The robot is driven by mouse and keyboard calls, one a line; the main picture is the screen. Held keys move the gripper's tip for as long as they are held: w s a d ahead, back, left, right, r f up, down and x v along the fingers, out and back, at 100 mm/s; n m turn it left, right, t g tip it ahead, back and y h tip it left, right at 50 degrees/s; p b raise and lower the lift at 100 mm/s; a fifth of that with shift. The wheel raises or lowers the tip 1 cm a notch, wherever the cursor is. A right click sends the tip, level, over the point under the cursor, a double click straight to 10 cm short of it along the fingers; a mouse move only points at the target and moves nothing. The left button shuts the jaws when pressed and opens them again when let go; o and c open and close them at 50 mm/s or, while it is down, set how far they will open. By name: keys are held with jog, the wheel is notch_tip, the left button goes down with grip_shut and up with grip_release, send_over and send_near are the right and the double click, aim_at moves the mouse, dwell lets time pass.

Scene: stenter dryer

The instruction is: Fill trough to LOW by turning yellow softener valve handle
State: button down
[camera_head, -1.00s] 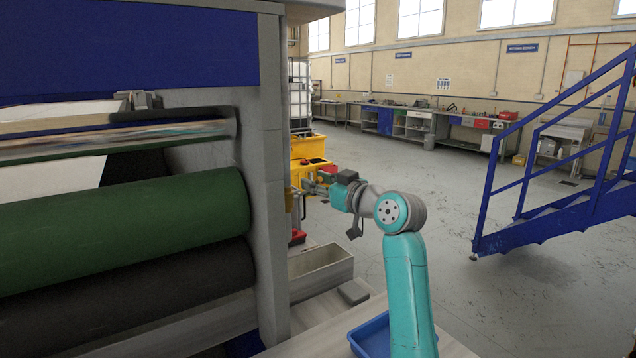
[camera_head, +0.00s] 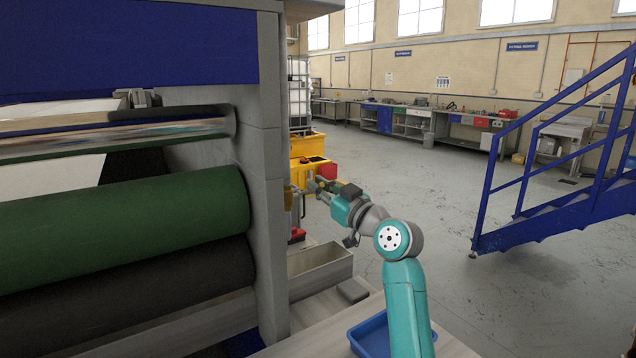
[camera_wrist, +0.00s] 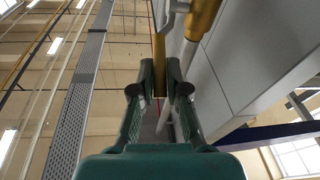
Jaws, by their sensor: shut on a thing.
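The yellow valve handle (camera_wrist: 159,72) shows in the wrist view as a thin yellow bar between my fingertips. My gripper (camera_wrist: 160,85) is shut on it. A thicker yellow pipe-like part (camera_wrist: 204,18) is just above right of it. In the head view, my gripper (camera_head: 313,186) is beside the grey machine post, its fingers pointing up and left; the handle is too small to make out there. A long grey trough (camera_head: 335,262) lies low beside the post. Its liquid level and any LOW mark cannot be made out.
The machine post (camera_head: 265,180) and green roller (camera_head: 120,225) stand left of my arm. A blue tray (camera_head: 368,335) lies by my arm's lower link. Yellow bins (camera_head: 307,145) stand behind the gripper. Blue stairs (camera_head: 560,180) are at right, with open floor between.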

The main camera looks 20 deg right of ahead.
jog(key=shift+s+d+f+n+t+y, duration=0.15)
jog(key=shift+f+n+t+y, duration=0.1)
jog(key=shift+f+t+y, duration=0.4)
jog(key=shift+s+a+f+n+t+y, duration=0.1)
jog(key=shift+s+f+n+t+y, duration=0.1)
jog(key=shift+f+t+y, duration=0.55)
jog(key=shift+s+d+f+n+t+y, duration=0.15)
jog(key=shift+f+n+t+y, duration=0.15)
jog(key=shift+f+t, duration=0.45)
jog(key=shift+t, duration=0.45)
jog(key=c, duration=1.2)
grip_release()
jog(key=shift+o, duration=0.2)
jog(key=shift+s, duration=0.1)
jog(key=v, duration=1.2)
